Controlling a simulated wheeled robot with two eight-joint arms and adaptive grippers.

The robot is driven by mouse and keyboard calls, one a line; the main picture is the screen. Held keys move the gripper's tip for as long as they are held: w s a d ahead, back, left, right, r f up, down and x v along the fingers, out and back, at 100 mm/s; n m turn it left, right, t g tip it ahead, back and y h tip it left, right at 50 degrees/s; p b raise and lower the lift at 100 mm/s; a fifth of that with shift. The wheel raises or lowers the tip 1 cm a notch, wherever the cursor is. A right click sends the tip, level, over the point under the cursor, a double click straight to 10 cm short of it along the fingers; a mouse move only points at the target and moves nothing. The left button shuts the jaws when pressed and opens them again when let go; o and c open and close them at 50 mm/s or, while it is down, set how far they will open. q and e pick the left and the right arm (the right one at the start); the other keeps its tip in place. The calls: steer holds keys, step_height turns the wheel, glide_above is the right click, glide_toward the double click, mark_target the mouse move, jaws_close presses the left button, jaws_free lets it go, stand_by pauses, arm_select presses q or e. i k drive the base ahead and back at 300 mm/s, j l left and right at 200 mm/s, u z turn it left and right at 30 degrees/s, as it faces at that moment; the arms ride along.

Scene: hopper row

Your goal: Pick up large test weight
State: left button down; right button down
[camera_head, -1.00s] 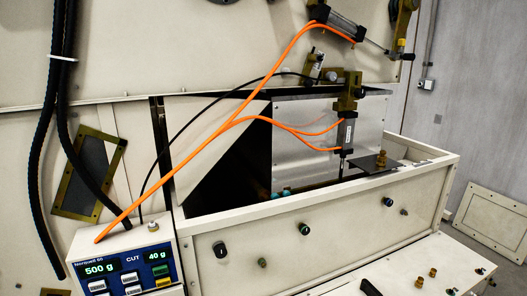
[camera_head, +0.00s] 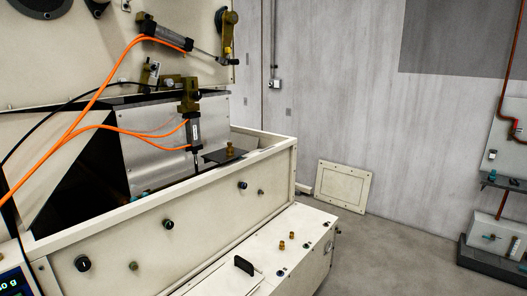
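A brass weight-like piece (camera_head: 230,149) stands upright on a dark plate (camera_head: 214,157) inside the open hopper. Two smaller brass pieces, one nearer (camera_head: 281,244) and one farther (camera_head: 292,235), stand on the low white box in front of the hopper. The piece on the plate looks the largest, but I cannot tell for sure which is the large test weight. Neither of my grippers shows in this view.
The hopper's front wall (camera_head: 160,222) carries several knobs. The low white box (camera_head: 262,262) has a black handle (camera_head: 244,265). An orange hose (camera_head: 75,122) hangs at left. A pale panel (camera_head: 343,187) leans on the back wall.

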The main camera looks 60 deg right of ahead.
mark_target(229, 150)
steer(key=z, duration=1.75)
steer(key=i+l, duration=0.15)
